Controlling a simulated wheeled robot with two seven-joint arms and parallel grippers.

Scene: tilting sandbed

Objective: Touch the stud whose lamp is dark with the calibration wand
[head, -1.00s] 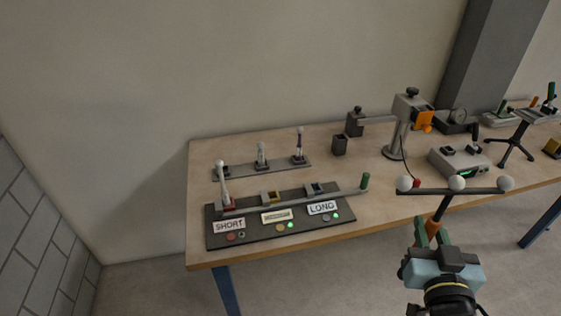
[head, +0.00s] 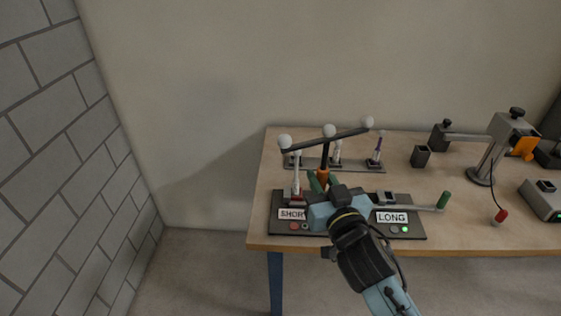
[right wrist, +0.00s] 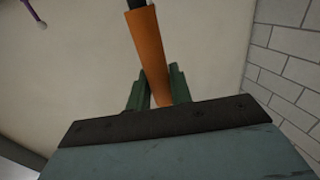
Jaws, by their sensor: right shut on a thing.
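The calibration wand is a dark crossbar (head: 325,140) with three white balls on an orange handle. My right gripper (head: 319,183) is shut on the handle and holds the wand in front of the dark panel (head: 415,236). The orange handle (right wrist: 153,55) also shows between the green fingers in the right wrist view. Under the SHORT label (head: 290,214) are a red stud (head: 294,226) and a dark lamp (head: 305,227). Under the LONG label (head: 391,217) are a grey stud (head: 394,230) and a green-lit lamp (head: 405,229). My right arm hides the middle stud and lamp. My left gripper is not in view.
A rail (head: 350,167) with upright pins stands behind the panel. A bar with a green grip (head: 443,201) reaches past the panel's right end. A grey stand with an orange part (head: 522,146) and a red-tipped cable (head: 501,216) are further right. The table's front left corner is bare.

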